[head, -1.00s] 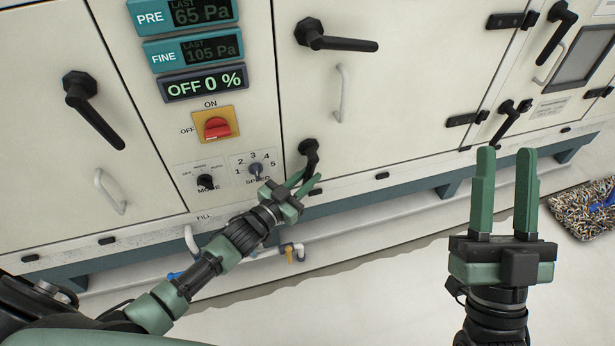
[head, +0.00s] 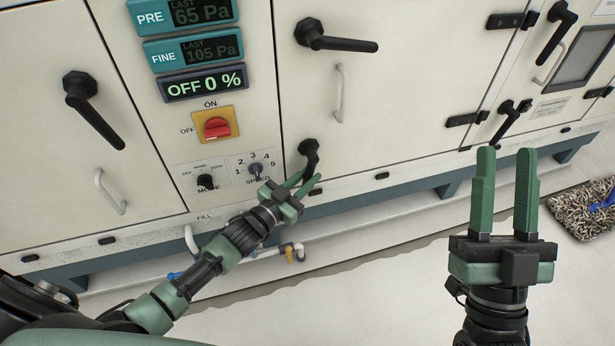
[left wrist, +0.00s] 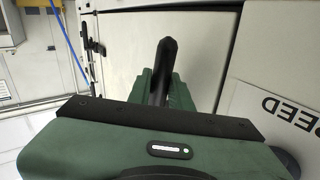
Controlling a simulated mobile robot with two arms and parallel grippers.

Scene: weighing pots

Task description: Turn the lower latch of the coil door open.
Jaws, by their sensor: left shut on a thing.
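The lower latch (head: 310,150) is a black lever low on the left edge of the cream coil door (head: 400,95). Its handle hangs down from its pivot, and its lower end is partly hidden by my fingers. My left gripper (head: 306,184) is shut on the latch handle. In the left wrist view the black latch handle (left wrist: 163,68) stands between the green fingers. The upper latch (head: 335,38) on the same door lies nearly level, pointing right. My right gripper (head: 505,168) is open and empty, in front of the floor to the right.
A control panel with a red switch (head: 217,128), a mode knob (head: 206,182) and a speed knob (head: 256,169) is left of the door. A grey door pull (head: 340,93) stands above the latch. Pipes with a yellow valve (head: 289,253) run below.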

